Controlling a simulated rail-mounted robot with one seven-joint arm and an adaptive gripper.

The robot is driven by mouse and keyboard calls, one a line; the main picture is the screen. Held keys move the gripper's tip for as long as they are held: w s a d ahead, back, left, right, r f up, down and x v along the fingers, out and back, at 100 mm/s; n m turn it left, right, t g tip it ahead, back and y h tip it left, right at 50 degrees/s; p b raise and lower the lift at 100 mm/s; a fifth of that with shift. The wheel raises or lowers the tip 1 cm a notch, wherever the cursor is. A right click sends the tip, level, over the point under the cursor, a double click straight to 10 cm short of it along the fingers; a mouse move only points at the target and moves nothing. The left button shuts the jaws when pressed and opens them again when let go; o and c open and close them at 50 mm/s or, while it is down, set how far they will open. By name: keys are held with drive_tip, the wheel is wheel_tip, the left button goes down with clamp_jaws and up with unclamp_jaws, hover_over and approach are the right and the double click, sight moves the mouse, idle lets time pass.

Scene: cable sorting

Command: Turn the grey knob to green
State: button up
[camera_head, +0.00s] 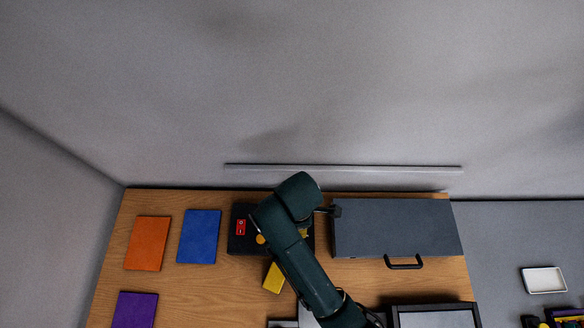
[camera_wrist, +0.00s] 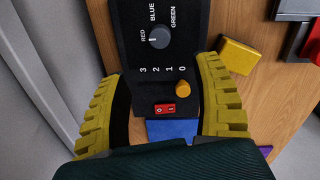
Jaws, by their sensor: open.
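The grey knob (camera_wrist: 159,38) is on a black panel (camera_wrist: 131,45) in the wrist view, with the words RED, BLUE and GREEN around it. Its small white mark appears to point to the RED side. My gripper (camera_wrist: 160,72) is open, its two yellow fingers spread on either side of the panel, with nothing between them gripped. The knob is beyond the fingertips in the picture, apart from them. In the head view my arm hides the knob and most of the panel (camera_head: 237,245).
The panel also has an orange slider knob (camera_wrist: 182,88) near the 0 and a red switch (camera_wrist: 165,109). A yellow block (camera_wrist: 238,56) lies beside the right finger. A grey box (camera_head: 395,228) stands right of my arm. Blue (camera_head: 199,236) and orange (camera_head: 148,243) mats lie left.

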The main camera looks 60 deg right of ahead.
drive_tip(key=f, duration=0.9)
drive_tip(key=f+b, duration=0.1)
drive_tip(key=f, duration=0.3)
drive_tip(key=shift+w+d+f, duration=0.2)
drive_tip(key=shift+w+f, duration=0.05)
drive_tip(key=shift+f, duration=0.15)
clamp_jaws()
